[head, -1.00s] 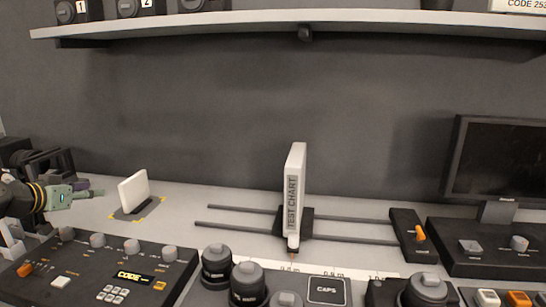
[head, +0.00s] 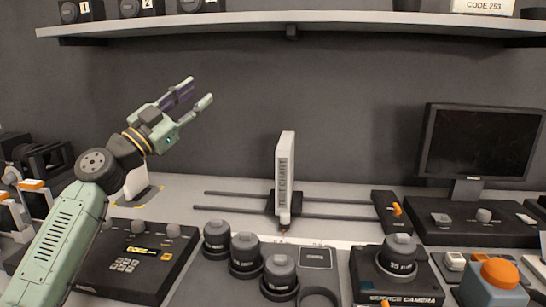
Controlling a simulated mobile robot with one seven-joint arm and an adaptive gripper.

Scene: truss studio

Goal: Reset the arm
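My gripper (head: 193,94) is in the head view, raised in the air at the left above the desk. Its two fingers are spread apart, pointing up and right, with nothing between them. My pale green arm (head: 68,232) reaches up from the lower left. It partly hides the white card (head: 137,181) on its dark base and part of the control panel below.
A white test chart (head: 285,176) stands upright on two rails. A control panel (head: 135,262) is at left, a monitor (head: 482,143) at right. A shelf (head: 310,22) runs overhead.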

